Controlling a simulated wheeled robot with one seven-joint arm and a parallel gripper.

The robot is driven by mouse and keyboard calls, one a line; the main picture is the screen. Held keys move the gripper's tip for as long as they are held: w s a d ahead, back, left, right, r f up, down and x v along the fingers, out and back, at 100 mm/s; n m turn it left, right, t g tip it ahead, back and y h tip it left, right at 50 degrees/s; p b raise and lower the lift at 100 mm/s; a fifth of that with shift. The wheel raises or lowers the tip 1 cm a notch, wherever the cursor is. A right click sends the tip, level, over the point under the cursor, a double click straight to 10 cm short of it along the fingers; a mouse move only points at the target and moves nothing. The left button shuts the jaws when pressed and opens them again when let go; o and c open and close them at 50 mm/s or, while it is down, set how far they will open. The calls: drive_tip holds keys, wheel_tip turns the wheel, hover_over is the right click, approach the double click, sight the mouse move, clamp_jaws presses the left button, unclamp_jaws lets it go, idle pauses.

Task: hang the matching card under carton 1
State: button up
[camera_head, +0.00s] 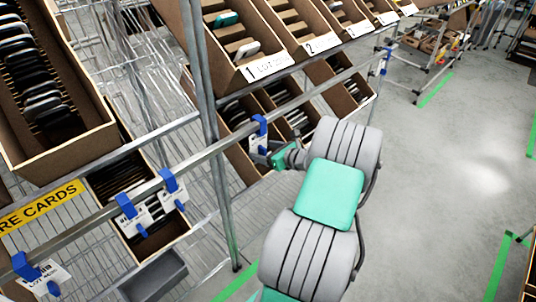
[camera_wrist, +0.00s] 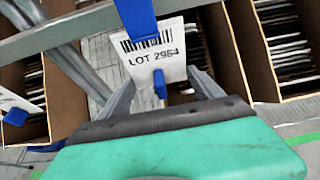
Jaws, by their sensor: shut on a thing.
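Carton 1 (camera_head: 232,42) is a tilted brown carton at the top centre of the head view, with "1" and a lot label (camera_head: 265,68) on its front edge; that lot number is too small to read. Below it, a white card (camera_head: 258,143) with a blue hook (camera_head: 260,125) is at the metal rail (camera_head: 300,101). In the wrist view the card (camera_wrist: 153,57) reads "LOT 2954" under a barcode. My gripper (camera_wrist: 160,85) is shut on its blue lower tab. The hook overlaps the rail; I cannot tell whether it rests there.
Other cards with blue hooks (camera_head: 131,207) hang on the rail at left, near the yellow "RE CARDS" sign (camera_head: 40,208). An upright post (camera_head: 210,130) stands left of my gripper. Lower cartons (camera_head: 240,125) lie behind the rail.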

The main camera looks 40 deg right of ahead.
drive_tip(key=shift+w+b, duration=0.45)
drive_tip(key=shift+w, duration=0.45)
drive_tip(key=shift+f, duration=0.8)
drive_tip(key=o, duration=1.8)
drive_tip(key=shift+c, duration=0.2)
